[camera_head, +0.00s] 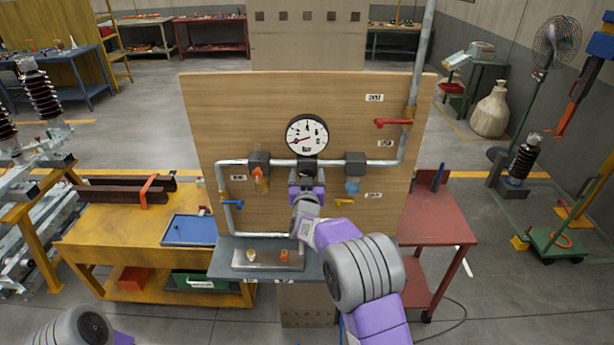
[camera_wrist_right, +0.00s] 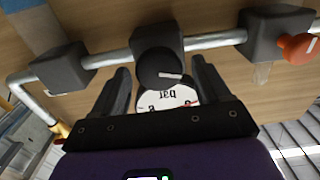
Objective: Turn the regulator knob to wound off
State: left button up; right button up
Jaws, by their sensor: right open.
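The regulator knob (camera_wrist_right: 160,68) is a round black knob with a white mark, on a dark block in the pipe line. My right gripper (camera_head: 306,182) is in front of the regulator, below the gauge, and hides most of the knob in the head view. In the right wrist view its two dark fingers are apart, one on each side of the knob; I cannot tell whether they touch it. The round white pressure gauge (camera_head: 307,135) has a red needle; it also shows upside down in the wrist view (camera_wrist_right: 168,97). My left gripper is out of view.
The wooden panel (camera_head: 218,115) also carries a red-handled valve (camera_head: 393,122), an orange fitting (camera_head: 260,180), a blue fitting (camera_head: 352,187), and blue and yellow valve handles (camera_head: 344,201). A shelf (camera_head: 228,268) below holds small parts. Yellow and red tables stand either side.

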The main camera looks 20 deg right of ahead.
jog(key=c, duration=1)
